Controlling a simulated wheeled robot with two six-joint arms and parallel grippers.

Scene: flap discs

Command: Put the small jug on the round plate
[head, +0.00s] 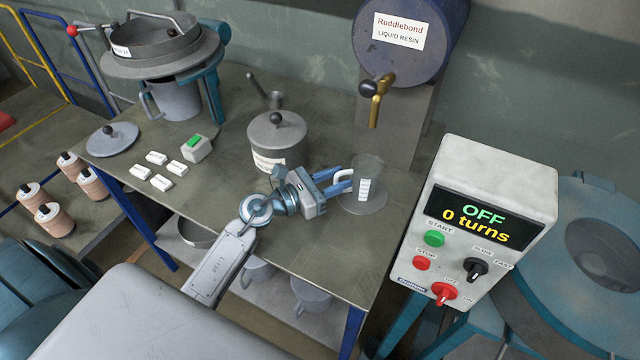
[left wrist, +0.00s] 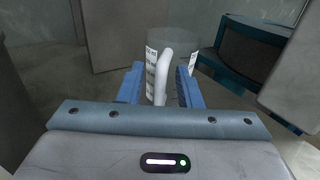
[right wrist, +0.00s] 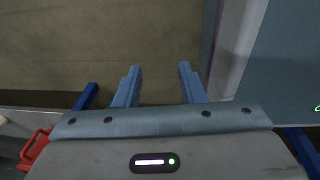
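The small jug (head: 369,172) is clear, with a white handle (head: 345,175) and a white scale label. It appears to stand upright on the round grey plate (head: 376,206) below the resin drum's tap. My left gripper (head: 341,182) reaches the jug's handle side. In the left wrist view the white handle (left wrist: 162,75) lies between the open fingers (left wrist: 158,88), with gaps seen on both sides. The clear jug wall (left wrist: 180,45) is just beyond. My right gripper (right wrist: 160,88) is open and empty, away from the table objects; it is not visible in the head view.
A lidded grey pot (head: 277,138) stands left of my left gripper. The resin drum (head: 405,40) with its brass tap (head: 376,100) is behind the jug. A control box (head: 480,215) reading OFF stands at right. White blocks (head: 157,158) and a sieve (head: 160,45) are at left.

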